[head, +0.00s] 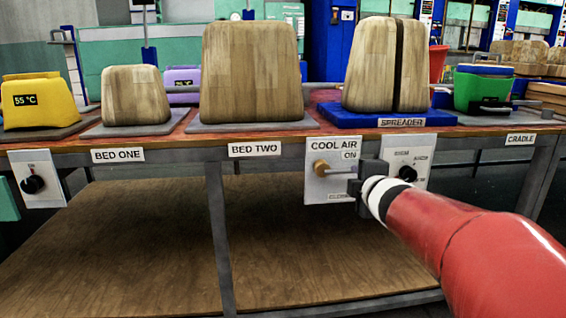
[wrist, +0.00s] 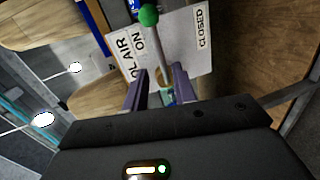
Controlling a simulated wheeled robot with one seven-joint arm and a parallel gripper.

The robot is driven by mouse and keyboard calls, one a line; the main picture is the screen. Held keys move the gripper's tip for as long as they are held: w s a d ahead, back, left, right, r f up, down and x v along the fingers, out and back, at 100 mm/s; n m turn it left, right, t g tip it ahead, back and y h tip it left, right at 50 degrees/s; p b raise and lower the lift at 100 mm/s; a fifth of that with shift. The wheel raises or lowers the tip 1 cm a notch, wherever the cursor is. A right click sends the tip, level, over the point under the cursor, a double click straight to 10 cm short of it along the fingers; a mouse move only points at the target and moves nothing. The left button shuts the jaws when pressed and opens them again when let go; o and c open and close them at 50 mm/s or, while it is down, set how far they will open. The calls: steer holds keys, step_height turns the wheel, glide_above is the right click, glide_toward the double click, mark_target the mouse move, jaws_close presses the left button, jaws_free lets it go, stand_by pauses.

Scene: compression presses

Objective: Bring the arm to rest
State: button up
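My gripper (head: 366,182) is in front of the right part of the white COOL AIR panel (head: 330,192) on the table's front edge. A thin lever rod (head: 342,171) runs sideways from a brownish round knob (head: 320,168) towards my gripper. In the wrist view a green ball (wrist: 148,14) tops the rod (wrist: 156,50), which reaches down between the fingertips. My gripper (wrist: 160,88) has its fingers apart there, with gaps beside the rod. Whether either finger touches it cannot be told. The panel (wrist: 187,45) reads ON on one side and CLOSED on the other.
Wooden blocks (head: 250,75) stand on the table above the panel. A dial panel (head: 408,150) is just right of my gripper, and another (head: 38,180) is at far left. The table's metal leg (head: 216,235) and lower shelf (head: 110,245) are below.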

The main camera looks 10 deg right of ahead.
steer(key=s+a+f+m+g+p, duration=0.2)
steer(key=s+m, duration=0.3)
steer(key=s, duration=0.4)
steer(key=s+a+f+m+g+p, duration=0.2)
steer(key=s+a+m+g+p, duration=0.2)
steer(key=s, duration=0.6)
steer(key=s+a+f+m+g+p, duration=0.2)
steer(key=s+a+m+g, duration=0.1)
steer(key=s+m, duration=0.5)
steer(key=shift+s+a+g+y+p, duration=0.3)
steer(key=shift+s+a+g+p, duration=0.15)
steer(key=shift+s, duration=0.8)
steer(key=shift+d+r, duration=0.1)
steer(key=shift+d, duration=0.05)
